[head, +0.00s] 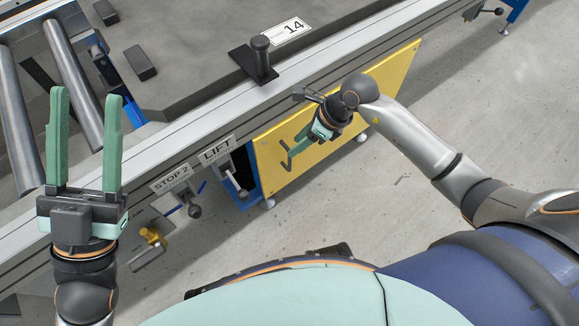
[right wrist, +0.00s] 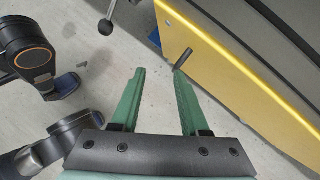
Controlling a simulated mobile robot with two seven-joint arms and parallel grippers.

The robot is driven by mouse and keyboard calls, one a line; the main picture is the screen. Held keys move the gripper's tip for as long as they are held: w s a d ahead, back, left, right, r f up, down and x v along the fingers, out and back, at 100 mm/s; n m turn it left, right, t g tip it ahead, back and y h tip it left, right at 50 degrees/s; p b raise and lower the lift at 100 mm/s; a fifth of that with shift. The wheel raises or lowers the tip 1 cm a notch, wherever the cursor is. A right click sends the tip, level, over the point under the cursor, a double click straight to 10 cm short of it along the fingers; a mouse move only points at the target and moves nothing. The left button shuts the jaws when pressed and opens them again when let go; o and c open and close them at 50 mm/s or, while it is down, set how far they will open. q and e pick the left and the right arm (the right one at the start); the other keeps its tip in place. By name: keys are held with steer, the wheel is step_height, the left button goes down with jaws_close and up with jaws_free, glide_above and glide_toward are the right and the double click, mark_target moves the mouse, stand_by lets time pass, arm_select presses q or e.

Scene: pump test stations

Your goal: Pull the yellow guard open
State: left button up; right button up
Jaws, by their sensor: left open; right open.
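The yellow guard (head: 375,92) is a flat yellow panel on the front of the station, below the grey rail. It also shows at the right of the right wrist view (right wrist: 225,75), where a short dark handle (right wrist: 183,59) stands out near its edge. My right gripper (head: 289,154) is in front of the guard, open and empty. In the right wrist view its green fingers (right wrist: 161,78) point toward the guard's edge, with the handle just beyond the right fingertip; contact cannot be told. My left gripper (head: 86,95) is open and empty at the left, above the station's edge.
Levers labelled LIFT (head: 217,149) and STOP 2 (head: 171,180) stick out left of the guard. A yellow fitting (head: 152,236) sits lower left. A black post (head: 261,57) stands by the sign 14 (head: 286,31). The floor (head: 480,120) right of the guard is clear.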

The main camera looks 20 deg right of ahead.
steer(key=w+d+f+h, duration=0.1)
steer(key=d+f, duration=0.1)
steer(key=d, duration=0.1)
steer(key=b, duration=0.6)
glide_above(290, 169)
steer(key=f, duration=1)
steer(key=shift+w+f, duration=0.3)
steer(key=shift+f, duration=0.05)
arm_select(q)
step_height(290, 169, down, 6)
steer(key=m+h, duration=0.1)
steer(key=shift+s+d+g, duration=0.35)
steer(key=shift+d+g, duration=0.05)
steer(key=shift+d, duration=0.05)
steer(key=shift+f, duration=0.1)
arm_select(e)
steer(key=shift+h, duration=0.3)
jaws_close()
